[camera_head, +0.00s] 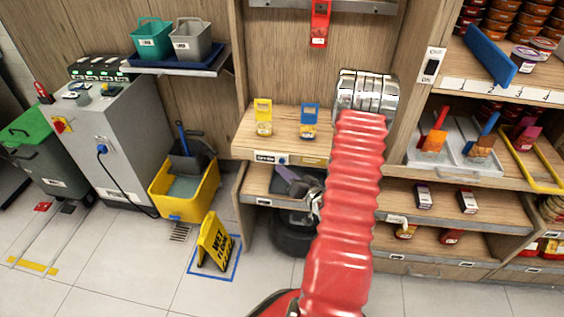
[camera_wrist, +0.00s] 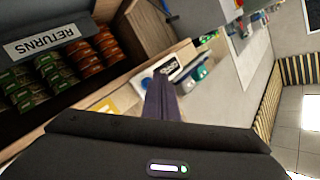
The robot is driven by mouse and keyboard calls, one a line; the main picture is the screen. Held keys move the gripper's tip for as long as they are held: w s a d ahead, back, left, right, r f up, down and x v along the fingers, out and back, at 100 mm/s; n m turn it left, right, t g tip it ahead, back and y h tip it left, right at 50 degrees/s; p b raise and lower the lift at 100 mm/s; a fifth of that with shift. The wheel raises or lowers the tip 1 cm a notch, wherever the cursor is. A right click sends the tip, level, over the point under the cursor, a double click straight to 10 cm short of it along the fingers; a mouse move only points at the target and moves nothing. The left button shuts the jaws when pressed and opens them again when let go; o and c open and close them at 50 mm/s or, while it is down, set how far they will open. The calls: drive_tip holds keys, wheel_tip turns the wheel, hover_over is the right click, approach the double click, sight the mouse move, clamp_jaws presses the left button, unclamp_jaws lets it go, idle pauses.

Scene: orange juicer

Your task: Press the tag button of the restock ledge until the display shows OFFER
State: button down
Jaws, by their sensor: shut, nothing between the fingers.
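The restock ledge (camera_head: 240,147) is a wooden shelf in the middle of the head view, left of my red arm. Its front edge carries a small display (camera_head: 265,158) with dark lettering too small to read and a small blue button (camera_head: 283,160) at its right. My gripper (camera_head: 284,174) is shut and empty, just below the ledge's front edge. Its dark purple fingers (camera_wrist: 160,82) point towards the display. I cannot tell whether they touch anything.
A yellow wet-floor sign (camera_head: 213,243) and mop bucket (camera_head: 188,192) stand left. A RETURNS bin (camera_wrist: 50,38) label shows in the wrist view.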

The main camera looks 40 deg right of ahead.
drive_tip(key=shift+s+a, duration=0.75)
drive_tip(key=shift+a, duration=0.25)
drive_tip(key=shift+s+a, duration=0.75)
drive_tip(key=shift+a, duration=0.25)
drive_tip(key=shift+s+a, duration=0.1)
drive_tip(key=shift+s+a, duration=0.9)
drive_tip(key=shift+a, duration=0.25)
drive_tip(key=shift+s+a, duration=0.85)
drive_tip(key=shift+a, duration=0.3)
